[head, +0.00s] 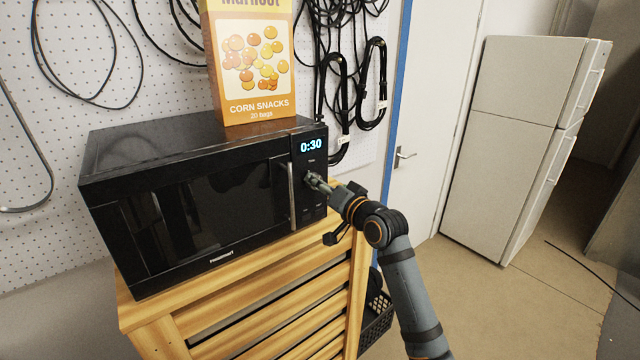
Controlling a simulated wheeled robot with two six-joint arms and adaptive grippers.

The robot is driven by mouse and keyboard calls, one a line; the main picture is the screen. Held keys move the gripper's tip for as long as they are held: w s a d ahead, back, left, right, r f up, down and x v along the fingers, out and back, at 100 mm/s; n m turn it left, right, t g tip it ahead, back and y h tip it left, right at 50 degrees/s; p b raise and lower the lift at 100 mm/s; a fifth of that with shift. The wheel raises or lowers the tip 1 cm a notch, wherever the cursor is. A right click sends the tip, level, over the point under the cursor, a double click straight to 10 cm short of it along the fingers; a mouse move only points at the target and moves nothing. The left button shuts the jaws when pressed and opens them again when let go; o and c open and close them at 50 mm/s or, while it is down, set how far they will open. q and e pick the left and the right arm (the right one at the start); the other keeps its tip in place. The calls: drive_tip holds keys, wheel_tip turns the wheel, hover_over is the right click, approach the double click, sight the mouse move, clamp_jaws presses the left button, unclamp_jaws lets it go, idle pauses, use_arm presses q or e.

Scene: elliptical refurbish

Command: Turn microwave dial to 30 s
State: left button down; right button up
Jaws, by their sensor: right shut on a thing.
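The black microwave (200,205) sits on a slatted wooden stand, its door closed. Its display (311,145) at the upper right of the front reads 0:30 in blue. My right gripper (312,178) reaches in from the lower right and is shut on the microwave dial, just below the display. The dial itself is mostly hidden by the fingers. My left gripper is not in view.
A corn snacks box (250,65) stands on top of the microwave. The vertical door handle (291,195) is just left of my right gripper. Black cables hang on the pegboard behind. A white fridge (510,140) stands at the right, with open floor before it.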

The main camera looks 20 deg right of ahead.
drive_tip(key=o, duration=1.2)
drive_tip(key=shift+v, duration=6)
drive_tip(key=shift+d, duration=0.1)
